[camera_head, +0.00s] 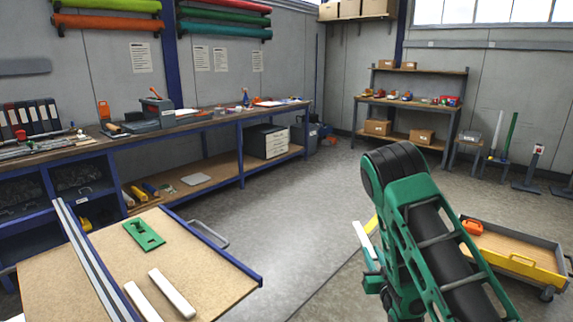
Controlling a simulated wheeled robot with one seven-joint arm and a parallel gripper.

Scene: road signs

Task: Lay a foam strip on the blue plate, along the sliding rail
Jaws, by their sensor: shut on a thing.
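My gripper (370,264) is at the right of centre, at the end of my green arm, above the floor and well to the right of the worktop. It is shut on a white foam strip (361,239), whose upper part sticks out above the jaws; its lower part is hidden. Two more white foam strips (172,293) (145,303) are on the tan worktop (215,265) at the lower left. A long grey rail (91,256) runs along that worktop, left of the strips. A green plate with holes (143,235) lies behind them. I cannot make out a blue plate.
A long blue-framed workbench (215,120) with tools and binders stands along the left wall. A low cart with a yellow front (515,262) is at the right, holding an orange object (472,227). Open floor (290,210) lies between the worktop and my arm.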

